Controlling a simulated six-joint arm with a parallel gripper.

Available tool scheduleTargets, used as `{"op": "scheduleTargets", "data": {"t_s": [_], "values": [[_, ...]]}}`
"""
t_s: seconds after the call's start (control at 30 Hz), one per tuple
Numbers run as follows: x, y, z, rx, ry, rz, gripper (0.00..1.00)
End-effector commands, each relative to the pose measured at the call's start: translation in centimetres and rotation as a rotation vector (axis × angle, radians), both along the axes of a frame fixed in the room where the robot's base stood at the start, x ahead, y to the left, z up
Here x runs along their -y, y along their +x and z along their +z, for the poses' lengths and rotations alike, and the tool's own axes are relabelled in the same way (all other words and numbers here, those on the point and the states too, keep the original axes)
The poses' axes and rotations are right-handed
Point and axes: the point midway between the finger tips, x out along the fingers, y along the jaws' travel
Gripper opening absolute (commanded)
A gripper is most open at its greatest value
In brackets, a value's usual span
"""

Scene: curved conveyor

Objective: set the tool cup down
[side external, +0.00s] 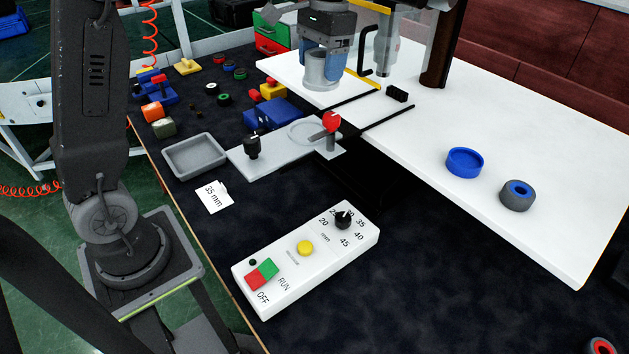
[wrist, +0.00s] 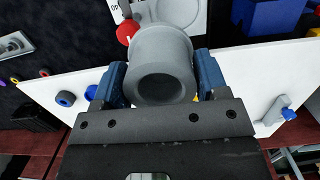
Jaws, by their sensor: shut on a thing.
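The tool cup (side external: 322,72) is a light grey, round, hollow cup with a wider rim. My gripper (side external: 325,58) is shut on it, with one blue finger on each side. In the side view the cup appears upright, in front of the left part of the white table; its height above the surface is hard to tell. In the wrist view the cup (wrist: 165,60) fills the space between the fingers, its dark opening facing the camera. The cup hides part of the grey plate behind it in that view.
A grey plate (side external: 270,152) with a ring recess, black knob and red knob (side external: 331,122) lies nearby. A grey tray (side external: 195,156), a "35 mm" card (side external: 213,197) and a control box (side external: 305,260) are at front. A blue ring (side external: 464,162) and grey roll (side external: 517,196) sit on the white table.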

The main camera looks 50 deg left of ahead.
Motion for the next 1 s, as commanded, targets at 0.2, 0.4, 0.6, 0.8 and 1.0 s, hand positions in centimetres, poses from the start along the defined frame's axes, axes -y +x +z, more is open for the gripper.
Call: {"op": "scheduleTargets", "data": {"t_s": [0.2, 0.4, 0.6, 0.8, 1.0], "values": [[0.1, 0.1, 3.0, 0.005, 0.0, 0.01, 0.37], [-1.6, -0.5, 5.0, 0.001, 0.0, 0.041, 0.37], [-6.0, -2.5, 5.2, 0.003, 0.001, 0.128, 0.37], [-12.3, -6.7, 5.4, 0.003, 0.001, 0.273, 0.37], [-17.9, -12.5, 5.3, 0.004, 0.003, 0.434, 0.37]]}}
